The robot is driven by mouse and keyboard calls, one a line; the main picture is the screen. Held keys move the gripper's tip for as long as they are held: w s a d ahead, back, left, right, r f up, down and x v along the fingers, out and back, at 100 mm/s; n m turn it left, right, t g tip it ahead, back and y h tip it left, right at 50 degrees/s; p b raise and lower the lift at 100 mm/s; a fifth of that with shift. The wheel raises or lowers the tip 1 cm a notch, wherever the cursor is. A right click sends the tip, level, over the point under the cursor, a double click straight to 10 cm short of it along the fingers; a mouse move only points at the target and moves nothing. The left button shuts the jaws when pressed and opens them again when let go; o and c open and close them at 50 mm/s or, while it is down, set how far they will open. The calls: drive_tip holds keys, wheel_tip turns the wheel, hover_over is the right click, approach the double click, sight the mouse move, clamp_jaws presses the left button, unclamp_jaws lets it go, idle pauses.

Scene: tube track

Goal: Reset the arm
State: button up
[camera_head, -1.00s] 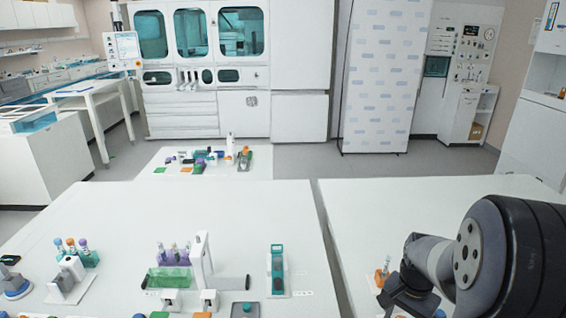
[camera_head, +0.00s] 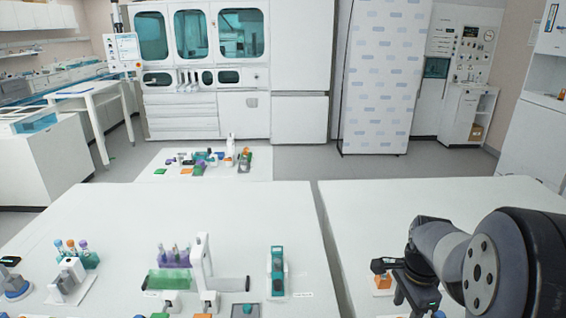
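My arm reaches in from the right edge over the right-hand white table (camera_head: 345,205). The dark end of the arm with my gripper (camera_head: 412,288) is low at the bottom right. I cannot make out the fingertips, so I cannot tell whether it is open or shut, or whether it holds anything. A small orange block (camera_head: 382,284) is on the right-hand table, just left of the gripper, partly covered by a dark part of the arm's end.
The left table (camera_head: 120,215) bears a green rack (camera_head: 168,279) with a white stand (camera_head: 204,262), purple-held tubes (camera_head: 174,257), a teal device (camera_head: 277,262) and a tube rack (camera_head: 88,260). A gap separates the two tables. A smaller table (camera_head: 150,165) stands behind.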

drive_tip(key=shift+r, duration=2.8)
